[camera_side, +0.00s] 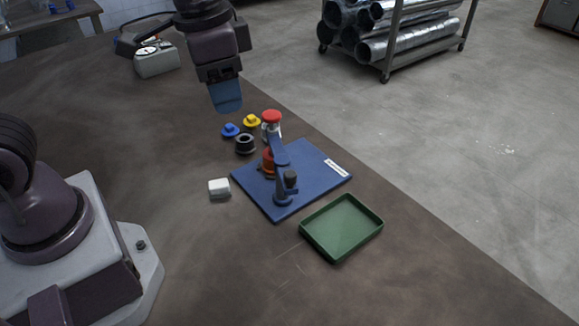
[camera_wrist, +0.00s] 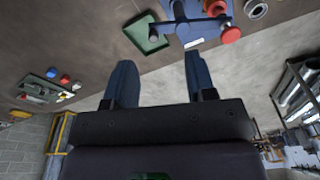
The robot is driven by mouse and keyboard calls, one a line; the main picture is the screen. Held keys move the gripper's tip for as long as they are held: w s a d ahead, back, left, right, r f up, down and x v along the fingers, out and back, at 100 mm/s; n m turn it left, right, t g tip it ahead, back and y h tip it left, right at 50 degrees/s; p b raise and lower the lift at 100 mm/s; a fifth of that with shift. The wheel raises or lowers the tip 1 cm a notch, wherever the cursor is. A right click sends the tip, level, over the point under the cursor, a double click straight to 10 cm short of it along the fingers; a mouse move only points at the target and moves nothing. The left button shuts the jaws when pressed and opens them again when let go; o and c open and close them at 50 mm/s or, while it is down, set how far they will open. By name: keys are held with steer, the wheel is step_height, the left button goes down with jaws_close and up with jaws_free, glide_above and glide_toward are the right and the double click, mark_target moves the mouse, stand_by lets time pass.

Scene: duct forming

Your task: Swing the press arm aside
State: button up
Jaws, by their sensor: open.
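The press stands on a blue base plate (camera_side: 325,165) on the table. Its blue press arm (camera_side: 279,151) carries a red knob (camera_side: 271,116) at its far end and meets a dark pivot post (camera_side: 289,181) at the near end. A red-orange part (camera_side: 267,161) sits beside the arm on the plate. My gripper (camera_side: 228,108) is above the table, behind and left of the press, apart from it. In the wrist view its two blue fingers (camera_wrist: 158,75) are spread with nothing between them. The red knob (camera_wrist: 231,35) and the press arm (camera_wrist: 203,27) show at the top there.
A green tray (camera_side: 342,228) lies in front of the plate. A white block (camera_side: 219,188) is left of it. A blue part (camera_side: 230,130), a yellow part (camera_side: 252,121) and a black ring (camera_side: 245,144) stand behind the plate. A grey device (camera_side: 156,60) is at the back.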

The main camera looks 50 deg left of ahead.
mark_target(290, 173)
steer(key=w+d+f+m+g, duration=0.1)
steer(key=w+d+f+m, duration=0.35)
steer(key=w, duration=0.35)
steer(key=shift+m, duration=0.45)
steer(key=f, duration=1.2)
steer(key=shift+s+d, duration=0.15)
steer(key=shift+d, duration=0.05)
jaws_close()
